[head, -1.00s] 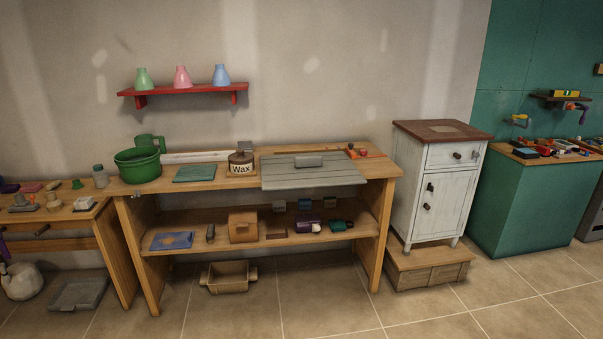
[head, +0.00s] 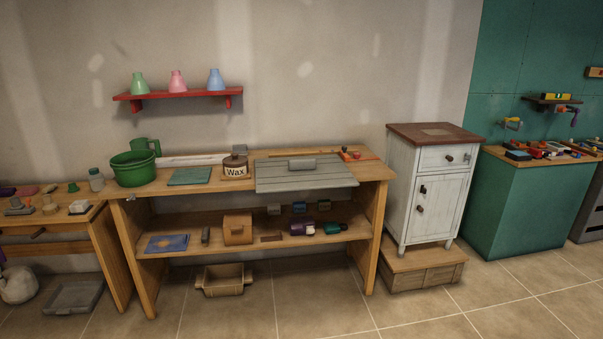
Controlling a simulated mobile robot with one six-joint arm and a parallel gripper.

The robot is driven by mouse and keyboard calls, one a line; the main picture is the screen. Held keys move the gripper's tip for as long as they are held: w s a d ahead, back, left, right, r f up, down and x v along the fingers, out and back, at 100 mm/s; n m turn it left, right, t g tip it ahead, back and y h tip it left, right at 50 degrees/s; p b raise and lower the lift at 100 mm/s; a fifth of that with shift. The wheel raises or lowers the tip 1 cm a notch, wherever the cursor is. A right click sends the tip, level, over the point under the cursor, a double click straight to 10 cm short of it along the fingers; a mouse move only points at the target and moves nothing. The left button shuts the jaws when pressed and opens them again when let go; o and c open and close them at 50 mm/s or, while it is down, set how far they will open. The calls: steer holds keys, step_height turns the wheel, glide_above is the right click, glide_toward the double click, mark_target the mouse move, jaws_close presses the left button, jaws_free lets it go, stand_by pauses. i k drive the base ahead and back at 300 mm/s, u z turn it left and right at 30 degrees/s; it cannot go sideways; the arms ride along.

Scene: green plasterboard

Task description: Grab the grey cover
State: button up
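The grey cover (head: 306,178) is a flat, slatted panel with a raised grey block-like handle (head: 302,163) near its back. It lies on the right half of the wooden workbench (head: 375,171), and its front edge reaches the bench's front edge. What lies beneath it is hidden. My gripper is not in view.
A wax tin (head: 236,169), a green board (head: 190,176) and a green bucket (head: 133,168) stand left of the cover. Orange-red items (head: 351,156) lie behind its right side. A white cabinet (head: 427,190) stands right of the bench. The tiled floor (head: 330,315) in front is clear.

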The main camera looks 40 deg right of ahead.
mark_target(320, 171)
steer(key=z, duration=0.05)
steer(key=i, duration=0.9)
steer(key=u, duration=0.05)
